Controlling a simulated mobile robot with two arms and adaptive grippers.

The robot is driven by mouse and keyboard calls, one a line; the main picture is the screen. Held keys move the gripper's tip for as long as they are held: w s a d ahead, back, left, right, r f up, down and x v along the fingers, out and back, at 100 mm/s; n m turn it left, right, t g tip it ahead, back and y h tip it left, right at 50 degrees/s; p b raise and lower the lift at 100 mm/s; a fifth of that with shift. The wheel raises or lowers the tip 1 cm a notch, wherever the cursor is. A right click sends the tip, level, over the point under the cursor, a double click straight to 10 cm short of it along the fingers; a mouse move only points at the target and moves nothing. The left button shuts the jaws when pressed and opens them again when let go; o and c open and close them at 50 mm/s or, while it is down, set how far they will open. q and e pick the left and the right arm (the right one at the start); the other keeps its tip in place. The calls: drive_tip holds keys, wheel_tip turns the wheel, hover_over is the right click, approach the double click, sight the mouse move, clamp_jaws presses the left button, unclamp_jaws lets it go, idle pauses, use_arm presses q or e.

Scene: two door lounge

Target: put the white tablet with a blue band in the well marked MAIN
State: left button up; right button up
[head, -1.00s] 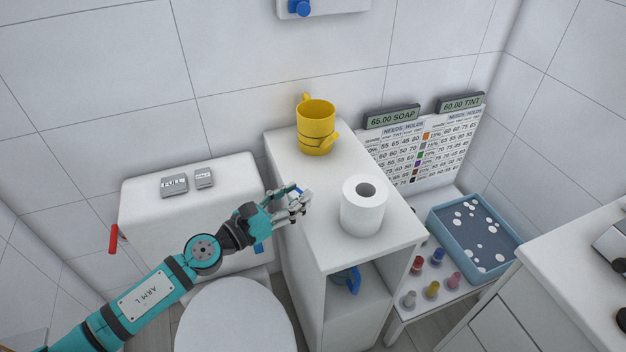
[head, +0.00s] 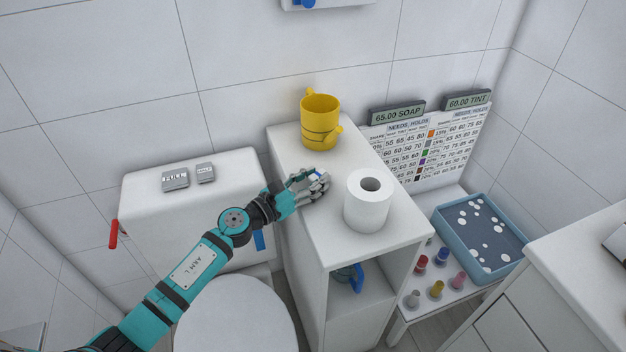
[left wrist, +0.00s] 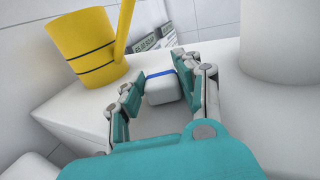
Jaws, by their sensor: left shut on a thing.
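The white tablet with a blue band (left wrist: 163,88) is between the two fingers of my left gripper (left wrist: 160,82) in the left wrist view. My left gripper (head: 318,181) is shut on it, over the white cabinet top (head: 300,220) in the head view. Only a bit of the tablet and its blue band shows there, the fingers covering the rest. I cannot tell whether the tablet touches the cabinet top. I can read no MAIN mark in these views. My right gripper is not in view.
A yellow cup (head: 319,118) stands behind the gripper, and a toilet paper roll (head: 367,203) stands to its right. The cistern (head: 225,217) with flush buttons is at left. A blue tray (head: 450,238) and several small coloured bottles are lower at right.

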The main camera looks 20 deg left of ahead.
use_arm(q)
drive_tip(key=shift+f, duration=0.1)
drive_tip(key=o, duration=1)
drive_tip(key=shift+o, duration=0.2)
